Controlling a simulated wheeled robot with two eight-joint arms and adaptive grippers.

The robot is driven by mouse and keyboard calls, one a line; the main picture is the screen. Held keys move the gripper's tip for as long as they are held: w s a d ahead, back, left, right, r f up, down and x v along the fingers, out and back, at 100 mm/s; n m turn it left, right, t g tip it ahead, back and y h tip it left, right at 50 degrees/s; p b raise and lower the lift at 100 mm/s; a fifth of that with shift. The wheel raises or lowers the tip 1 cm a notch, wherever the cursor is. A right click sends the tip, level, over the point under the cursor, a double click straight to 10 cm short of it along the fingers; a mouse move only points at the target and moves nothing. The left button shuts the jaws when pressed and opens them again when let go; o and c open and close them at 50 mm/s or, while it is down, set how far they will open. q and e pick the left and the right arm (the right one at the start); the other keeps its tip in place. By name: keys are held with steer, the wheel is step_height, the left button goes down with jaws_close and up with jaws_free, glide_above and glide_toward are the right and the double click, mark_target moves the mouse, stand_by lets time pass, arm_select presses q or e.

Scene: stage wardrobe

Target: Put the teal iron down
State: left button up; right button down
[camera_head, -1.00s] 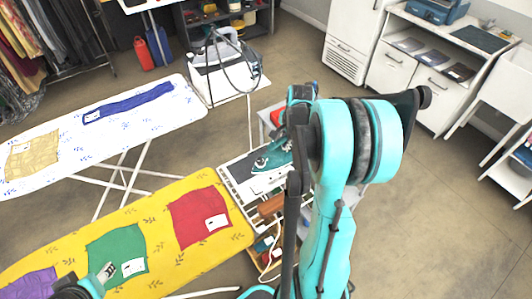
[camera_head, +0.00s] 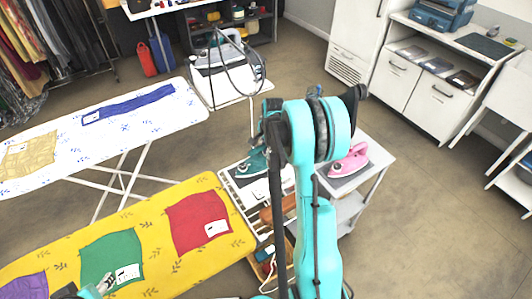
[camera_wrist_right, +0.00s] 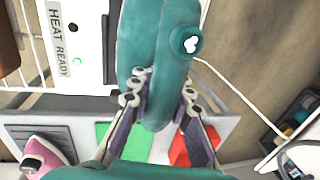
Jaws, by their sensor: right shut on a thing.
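The teal iron (camera_head: 251,163) is beside my right arm in the head view, over the white rack at the end of the yellow ironing board. In the right wrist view the teal iron (camera_wrist_right: 160,50) fills the upper middle. My right gripper (camera_wrist_right: 163,105) is shut on it, with a finger on each side of the teal body. I cannot tell whether the iron touches the rack. In the head view my right gripper is largely hidden behind my own arm. My left gripper (camera_head: 106,284) is low at the left, over the green cloth; its fingers are too small to read.
A pink iron (camera_head: 349,160) stands on a white side cart (camera_head: 378,165) right of my arm. The yellow board (camera_head: 160,245) holds green and red cloths. A white panel reading HEAT READY (camera_wrist_right: 75,50) is close to the teal iron. Floor at the right is clear.

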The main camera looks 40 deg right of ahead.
steer(key=shift+f, duration=0.1)
steer(key=c, duration=1.4)
jaws_free()
